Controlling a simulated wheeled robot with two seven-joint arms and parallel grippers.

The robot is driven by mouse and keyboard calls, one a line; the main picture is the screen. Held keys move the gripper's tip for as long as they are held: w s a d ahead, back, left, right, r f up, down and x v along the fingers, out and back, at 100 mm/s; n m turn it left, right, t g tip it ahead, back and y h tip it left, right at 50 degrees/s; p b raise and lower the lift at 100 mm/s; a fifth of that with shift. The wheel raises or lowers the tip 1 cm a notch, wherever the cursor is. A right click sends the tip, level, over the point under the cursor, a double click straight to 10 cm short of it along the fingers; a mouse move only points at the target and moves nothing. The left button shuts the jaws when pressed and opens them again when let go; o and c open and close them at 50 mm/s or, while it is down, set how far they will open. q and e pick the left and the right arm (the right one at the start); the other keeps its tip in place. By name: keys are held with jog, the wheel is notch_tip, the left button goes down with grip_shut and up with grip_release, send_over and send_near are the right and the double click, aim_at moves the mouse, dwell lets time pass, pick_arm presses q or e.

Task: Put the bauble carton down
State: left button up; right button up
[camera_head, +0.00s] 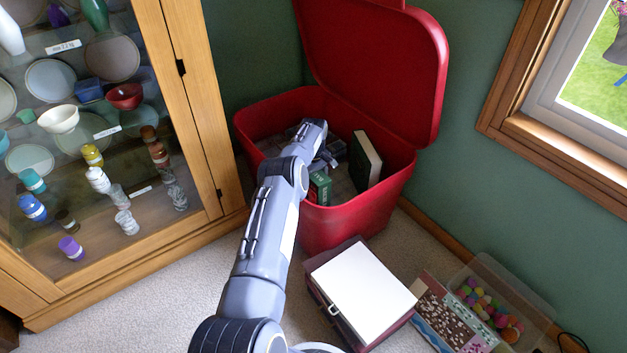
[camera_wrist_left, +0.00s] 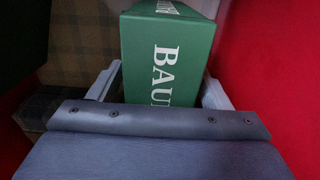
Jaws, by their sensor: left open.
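The bauble carton (camera_head: 320,187) is a green box with white lettering. It is inside the open red chest (camera_head: 350,215), near its front wall. In the left wrist view the carton (camera_wrist_left: 165,55) lies between the two fingers of my left gripper (camera_wrist_left: 160,85), with "BAU" readable on it. The gripper is open, with a finger on each side of the carton. In the head view my left gripper (camera_head: 325,162) reaches down into the chest and is partly hidden by my own arm. Whether the carton rests on the chest's floor is hidden. My right gripper is not in view.
A dark green book-like box (camera_head: 365,161) stands inside the chest at the right. The chest's raised lid (camera_head: 385,60) is behind. A glass cabinet (camera_head: 190,120) stands close on the left. A white-topped box (camera_head: 362,288) and a clear tub of colourful balls (camera_head: 525,295) are on the carpet.

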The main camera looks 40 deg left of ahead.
pick_arm(q)
notch_tip(320, 180, up, 12)
jog(key=p, duration=0.4)
jog(key=shift+f, duration=0.15)
jog(key=s+d+r+m+t, duration=0.15)
jog(key=s+d+r, duration=0.25)
jog(key=r, duration=0.4)
jog(key=s+d+r+m+t+h, duration=0.1)
jog(key=s+d+r+m, duration=0.2)
jog(key=r, duration=0.6)
jog(key=s+d+r+m+t, duration=0.1)
jog(key=s+d+r, duration=0.35)
jog(key=r, duration=0.35)
jog(key=s+d+r+m+h, duration=0.1)
jog(key=s+d+r+m, duration=0.2)
jog(key=s+d, duration=0.45)
jog(key=s+d+f+m, duration=0.1)
jog(key=s+d+f, duration=0.1)
jog(key=s, duration=0.4)
jog(key=s+d+f+m+t+h, duration=0.1)
jog(key=s+d+m, duration=0.1)
jog(key=s+d, duration=0.3)
jog(key=s+d+f+m+t, duration=0.1)
jog(key=s+d, duration=0.3)
jog(key=s, duration=0.4)
jog(key=shift+s+f+m+h, duration=0.3)
jog(key=shift+f+m+h, duration=0.1)
jog(key=shift+f, duration=0.45)
